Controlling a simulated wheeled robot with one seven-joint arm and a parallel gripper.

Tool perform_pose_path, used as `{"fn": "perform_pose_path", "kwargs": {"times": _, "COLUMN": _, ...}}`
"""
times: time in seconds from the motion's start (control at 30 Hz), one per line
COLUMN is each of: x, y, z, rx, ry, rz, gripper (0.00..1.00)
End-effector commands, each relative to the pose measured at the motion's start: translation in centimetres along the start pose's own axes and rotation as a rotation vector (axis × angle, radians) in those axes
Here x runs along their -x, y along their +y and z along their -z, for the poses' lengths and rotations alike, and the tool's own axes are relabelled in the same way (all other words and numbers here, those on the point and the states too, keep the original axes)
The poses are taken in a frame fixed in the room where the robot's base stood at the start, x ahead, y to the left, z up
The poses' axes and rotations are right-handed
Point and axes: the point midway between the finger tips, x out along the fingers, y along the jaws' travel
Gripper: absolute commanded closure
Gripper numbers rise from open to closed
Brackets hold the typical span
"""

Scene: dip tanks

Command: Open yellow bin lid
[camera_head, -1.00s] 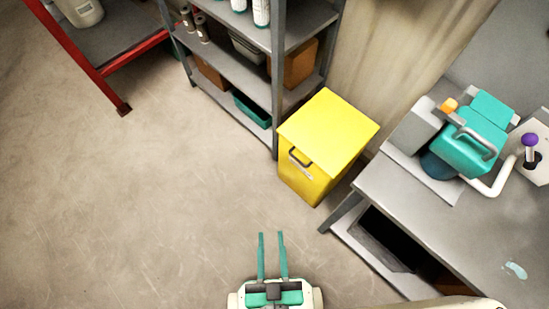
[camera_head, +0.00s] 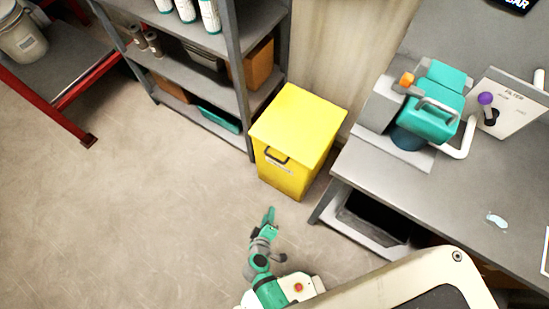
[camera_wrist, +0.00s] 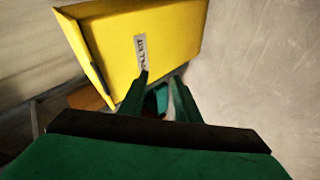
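The yellow bin (camera_head: 287,175) stands on the floor between the shelf rack and the grey workbench, its flat lid (camera_head: 300,120) closed. A dark handle (camera_head: 277,158) is on its front, near the top.
The shelf rack (camera_head: 200,75) with bottles and boxes stands left of the bin. A red-framed stand (camera_head: 70,125) is far left. The floor (camera_head: 120,220) is clear.

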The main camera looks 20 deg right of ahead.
Motion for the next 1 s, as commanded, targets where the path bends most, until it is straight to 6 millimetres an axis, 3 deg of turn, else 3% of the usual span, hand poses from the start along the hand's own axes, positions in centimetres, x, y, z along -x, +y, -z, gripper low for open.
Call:
{"fn": "perform_pose_path", "kwargs": {"times": 0.03, "x": -1.9, "y": 0.7, "z": 1.1, "rx": 0.041, "ry": -0.029, "rz": -0.047, "gripper": 0.71}}
{"fn": "perform_pose_path", "kwargs": {"times": 0.2, "x": -5.8, "y": 3.9, "z": 4.1, "rx": 0.161, "ry": -0.139, "rz": -0.229, "gripper": 0.71}}
{"fn": "perform_pose_path", "kwargs": {"times": 0.5, "x": -7.5, "y": 8.8, "z": 9.9, "rx": 0.253, "ry": -0.241, "rz": -0.483, "gripper": 0.71}}
{"fn": "perform_pose_path", "kwargs": {"times": 0.77, "x": -8.3, "y": 10.2, "z": 10.7, "rx": 0.263, "ry": -0.256, "rz": -0.528, "gripper": 0.71}}
{"fn": "perform_pose_path", "kwargs": {"times": 1.0, "x": -11.7, "y": 12.3, "z": 9.9, "rx": 0.261, "ry": -0.257, "rz": -0.526, "gripper": 0.71}}
